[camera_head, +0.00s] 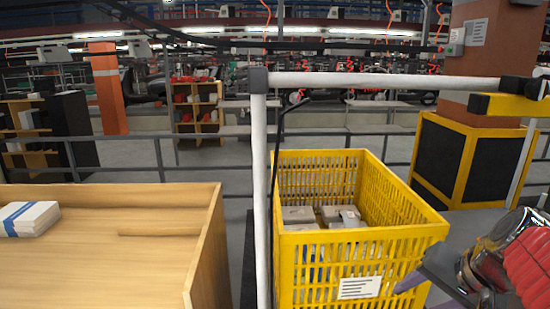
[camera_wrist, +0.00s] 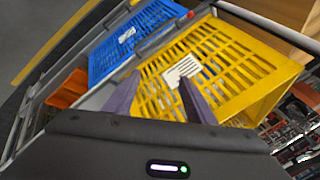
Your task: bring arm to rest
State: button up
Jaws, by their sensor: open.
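My gripper (camera_head: 425,290) is at the lower right of the head view, beside the right front corner of a yellow slatted crate (camera_head: 400,235). In the wrist view my gripper (camera_wrist: 160,86) shows two grey-purple fingers spread apart with nothing between them. The yellow crate (camera_wrist: 235,65) and its white label (camera_wrist: 182,68) are beyond the fingers. I cannot tell whether a finger touches the crate. Several grey-white boxes (camera_head: 299,214) lie inside the crate in the head view.
A wooden bin (camera_head: 207,245) holding a white pack with a blue band (camera_head: 30,218) stands left. A white post (camera_head: 259,180) with a crossbar (camera_head: 385,81) rises by the crate. A blue crate (camera_wrist: 125,40) and an orange one (camera_wrist: 70,88) show in the wrist view.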

jog(key=s+a+f+n+h, duration=0.1)
jog(key=s+a+f+n, duration=0.3)
jog(key=s+a+n, duration=0.4)
jog(key=s+a, duration=0.1)
jog(key=a, duration=0.3)
jog(key=shift+a+h, duration=0.3)
jog(key=shift+a, duration=0.05)
